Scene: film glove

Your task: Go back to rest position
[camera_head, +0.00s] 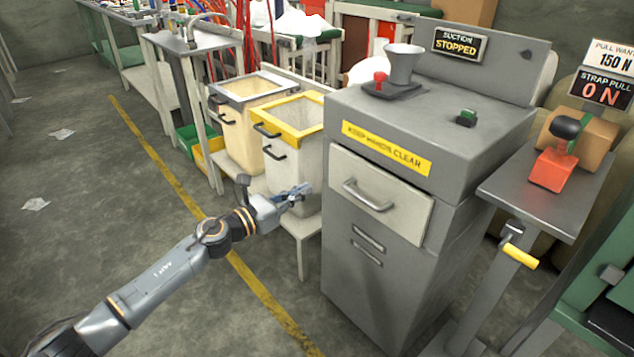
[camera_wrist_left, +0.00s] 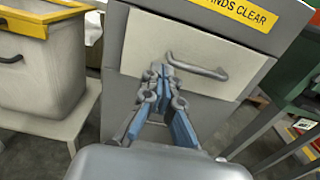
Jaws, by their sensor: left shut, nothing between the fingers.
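My left gripper (camera_head: 299,194) reaches in from the lower left in the head view. It is shut and empty, in front of the yellow-rimmed bin and left of the grey machine (camera_head: 350,262). In the left wrist view the closed blue fingers (camera_wrist_left: 160,72) appear in front of the machine's pale drawer front (camera_wrist_left: 140,40) with its bar handle (camera_wrist_left: 200,68). The fingers look apart from the handle, though the exact gap is hard to tell. The drawer (camera_head: 385,200) looks closed in the head view. My right gripper is not in either view.
The yellow-rimmed bin (camera_head: 300,112) and a grey-rimmed bin (camera_head: 258,84) stand on a low bench left of the machine. A small stand with an orange device (camera_head: 553,170) is at the right. Floor left of the yellow line (camera_head: 160,165) is mostly clear.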

